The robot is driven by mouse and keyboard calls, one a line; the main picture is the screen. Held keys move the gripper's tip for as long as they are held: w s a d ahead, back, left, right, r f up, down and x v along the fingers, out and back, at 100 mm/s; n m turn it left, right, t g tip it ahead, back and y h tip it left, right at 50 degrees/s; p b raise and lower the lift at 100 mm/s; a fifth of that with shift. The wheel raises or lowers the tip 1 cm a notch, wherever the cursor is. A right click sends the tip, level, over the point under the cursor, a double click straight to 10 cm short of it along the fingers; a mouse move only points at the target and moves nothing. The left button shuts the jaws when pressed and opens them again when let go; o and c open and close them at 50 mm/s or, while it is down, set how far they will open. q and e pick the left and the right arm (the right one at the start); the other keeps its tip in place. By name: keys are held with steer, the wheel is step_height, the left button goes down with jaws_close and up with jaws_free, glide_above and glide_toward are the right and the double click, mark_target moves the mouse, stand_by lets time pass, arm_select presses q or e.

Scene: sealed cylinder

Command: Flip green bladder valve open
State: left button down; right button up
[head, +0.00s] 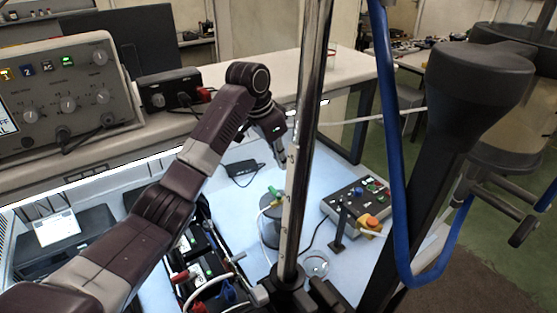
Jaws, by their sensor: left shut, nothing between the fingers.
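A small green valve handle (275,192) sits on top of a dark grey cylinder (270,230) on the light blue work surface, left of the metal pole. A white tube runs down by the cylinder. My left arm comes in from the left, bends above the bench and points down. My left gripper (281,160) is shut and empty, above and behind the green handle and apart from it. The metal pole hides part of it and the cylinder's right side. My right gripper is not in view.
An upright metal pole (305,140) stands in front of the work area. A blue hose (395,150) hangs at right. Cabled equipment (205,265) crowds the left.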

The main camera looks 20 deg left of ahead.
mark_target(275, 193)
arm_select(q)
steer(key=f+p, duration=0.1)
steer(key=f, duration=0.1)
steer(key=f+p, duration=0.4)
steer(key=shift+s+a+f, duration=0.2)
steer(key=shift+s+f, duration=0.05)
steer(key=shift+s+a, duration=0.35)
steer(key=shift+s, duration=0.1)
steer(key=shift+f, duration=0.1)
steer(key=shift+w+d, duration=0.1)
